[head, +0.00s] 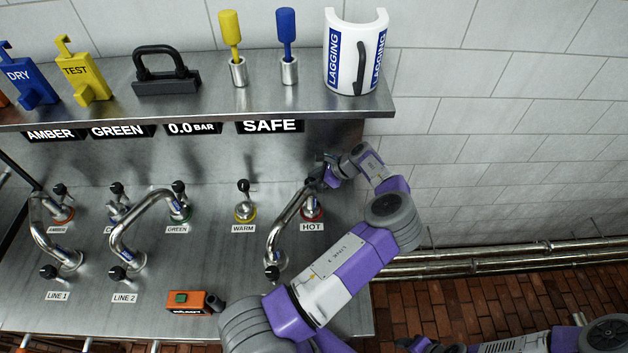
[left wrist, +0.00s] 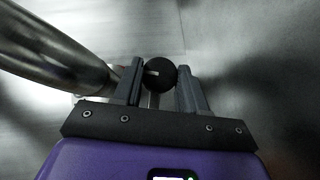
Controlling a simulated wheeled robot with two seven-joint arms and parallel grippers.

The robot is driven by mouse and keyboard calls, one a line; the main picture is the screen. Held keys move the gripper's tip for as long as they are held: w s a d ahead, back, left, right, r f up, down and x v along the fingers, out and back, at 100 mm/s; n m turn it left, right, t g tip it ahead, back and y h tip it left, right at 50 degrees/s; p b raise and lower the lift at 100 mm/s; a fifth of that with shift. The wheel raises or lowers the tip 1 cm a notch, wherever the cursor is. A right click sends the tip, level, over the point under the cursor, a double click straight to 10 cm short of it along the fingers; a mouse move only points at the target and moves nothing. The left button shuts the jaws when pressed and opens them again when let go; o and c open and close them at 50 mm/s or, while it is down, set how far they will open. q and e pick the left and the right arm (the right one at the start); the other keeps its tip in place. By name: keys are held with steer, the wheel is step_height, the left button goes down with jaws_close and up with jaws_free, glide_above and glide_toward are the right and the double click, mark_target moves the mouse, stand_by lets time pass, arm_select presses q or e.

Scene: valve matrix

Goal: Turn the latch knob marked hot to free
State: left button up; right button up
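The latch knob marked hot stands on a red ring (head: 312,213) above the HOT label (head: 312,227); my gripper mostly hides its top in the head view. In the left wrist view its round black knob (left wrist: 160,74) with a small pale mark lies between the fingertips. My left gripper (head: 324,178) comes to the knob from the right. Its fingers (left wrist: 162,84) stand apart, one on each side of the knob, with gaps beside the stem. Contact with the ball cannot be told. My right gripper is not in view.
A curved metal pipe handle (head: 285,226) runs close beside the hot knob and fills the left of the wrist view. The WARM knob (head: 244,205) stands to the left. A shelf (head: 200,101) with tags and a lagging shell (head: 356,55) overhangs the panel.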

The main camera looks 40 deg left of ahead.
arm_select(q)
steer(key=shift+c, duration=1.2)
steer(key=shift+w+f+n+g+h+b, duration=0.15)
steer(key=shift+n+g+h+b, duration=0.25)
steer(key=shift+n+g, duration=0.5)
steer(key=shift+n, duration=0.6)
steer(key=shift+r, duration=0.2)
steer(key=o, duration=0.8)
steer(key=v, duration=0.7)
steer(key=shift+w+r, duration=0.15)
steer(key=shift+r, duration=0.15)
